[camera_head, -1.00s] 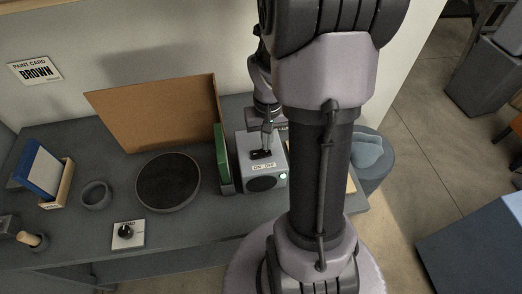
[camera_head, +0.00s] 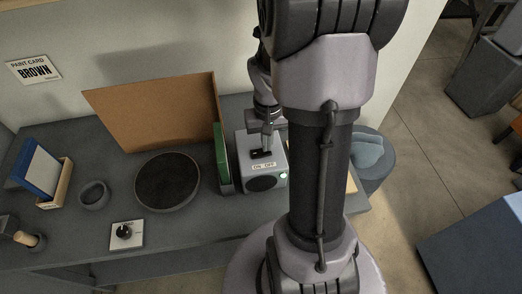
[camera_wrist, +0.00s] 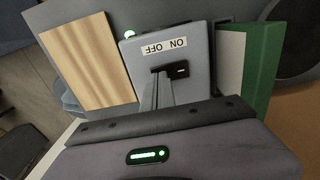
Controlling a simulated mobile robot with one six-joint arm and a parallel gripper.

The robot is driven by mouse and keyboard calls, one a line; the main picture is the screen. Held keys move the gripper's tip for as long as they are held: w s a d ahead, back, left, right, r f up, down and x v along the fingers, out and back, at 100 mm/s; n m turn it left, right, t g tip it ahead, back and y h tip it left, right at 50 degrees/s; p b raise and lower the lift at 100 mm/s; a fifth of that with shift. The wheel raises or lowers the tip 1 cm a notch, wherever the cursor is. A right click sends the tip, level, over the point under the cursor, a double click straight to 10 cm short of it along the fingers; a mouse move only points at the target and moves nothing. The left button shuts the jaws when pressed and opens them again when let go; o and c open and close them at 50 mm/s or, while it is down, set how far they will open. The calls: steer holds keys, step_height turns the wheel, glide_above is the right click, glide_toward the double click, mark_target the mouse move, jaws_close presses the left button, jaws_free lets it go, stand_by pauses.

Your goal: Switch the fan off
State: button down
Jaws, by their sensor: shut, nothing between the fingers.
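The fan (camera_head: 262,182) is a grey box with a round dark grille on its front, standing on the bench. Its green lamp (camera_head: 283,175) is lit, and the lamp also shows in the wrist view (camera_wrist: 130,34). A white ON OFF label (camera_wrist: 164,47) lies beside a dark switch (camera_wrist: 181,70) on its top. My gripper (camera_head: 265,149) is shut and empty, its fingertips right at the switch. In the wrist view the fingers (camera_wrist: 160,76) partly cover the switch slot; I cannot tell whether they touch the lever.
A green book-like object (camera_head: 221,155) stands close on the fan's left, with a brown board (camera_head: 155,112) behind. A round dark plate (camera_head: 167,181), a small bowl (camera_head: 93,193) and a knob panel (camera_head: 126,235) lie further left. A wooden board (camera_wrist: 90,62) lies on the fan's other side.

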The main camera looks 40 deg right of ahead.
steer(key=shift+f+b, duration=0.35)
steer(key=shift+f, duration=0.05)
step_height(320, 180, up, 7)
steer(key=p, duration=0.6)
steer(key=shift+r, duration=0.15)
steer(key=shift+w+a+b, duration=0.15)
steer(key=shift+a+b, duration=0.1)
steer(key=shift+b, duration=0.05)
steer(key=s+a+r+t+b, duration=0.2)
steer(key=a+b, duration=0.1)
steer(key=a, duration=0.5)
steer(key=s+a+r+n+t+y+b, duration=0.1)
steer(key=s+a+r+t+b, duration=0.1)
steer(key=a, duration=0.5)
steer(key=s+a+r+t+y+b, duration=0.1)
steer(key=s+a+r+b, duration=0.1)
steer(key=a+b, duration=0.4)
steer(key=s+a, duration=0.1)
steer(key=a, duration=0.1)
steer(key=shift+s+a+r+n+t, duration=0.2)
steer(key=shift+s+a+n+t, duration=0.1)
steer(key=shift+n+t, duration=0.1)
